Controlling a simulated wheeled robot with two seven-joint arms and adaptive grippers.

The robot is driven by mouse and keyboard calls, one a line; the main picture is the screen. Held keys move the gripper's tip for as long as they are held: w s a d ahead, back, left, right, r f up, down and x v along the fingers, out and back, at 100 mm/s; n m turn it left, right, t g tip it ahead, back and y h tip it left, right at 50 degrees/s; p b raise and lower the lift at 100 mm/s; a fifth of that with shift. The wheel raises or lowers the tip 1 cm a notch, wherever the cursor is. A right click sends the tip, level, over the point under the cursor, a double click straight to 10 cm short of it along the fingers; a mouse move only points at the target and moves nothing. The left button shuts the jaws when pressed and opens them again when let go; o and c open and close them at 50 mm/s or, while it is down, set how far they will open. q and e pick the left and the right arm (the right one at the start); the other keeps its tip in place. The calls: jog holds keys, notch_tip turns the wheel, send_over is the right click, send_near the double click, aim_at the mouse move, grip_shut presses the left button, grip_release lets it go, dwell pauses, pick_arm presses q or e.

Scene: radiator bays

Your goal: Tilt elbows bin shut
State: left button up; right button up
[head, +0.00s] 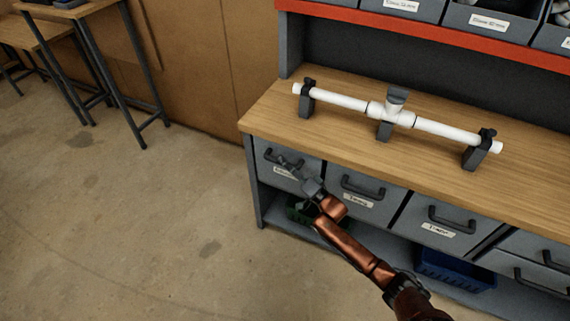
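A row of grey tilt bins with dark handles and white labels is set under the bench top. The labels are too small to read surely, so I cannot tell which is the elbows bin. The leftmost bin (312,172) has my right gripper (288,163) in front of its handle; I cannot tell whether they touch. The gripper's fingers are small and dark, and their opening is unclear. The second bin (375,207) and third bin (405,226) look upright. At the far right, two handles show one above the other. My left gripper is out of view.
On the wooden bench top (262,118), a white pipe assembly (345,101) rests in dark holders. Labelled grey bins (478,20) stand on the red-edged shelf above. A blue crate (455,272) and a green crate (297,211) sit below.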

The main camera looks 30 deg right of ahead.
jog(key=o, duration=0.3)
jog(key=shift+w+d, duration=0.15)
jog(key=shift+d, duration=0.05)
jog(key=shift+o, duration=0.6)
jog(key=shift+a, duration=0.1)
jog(key=v, duration=1.2)
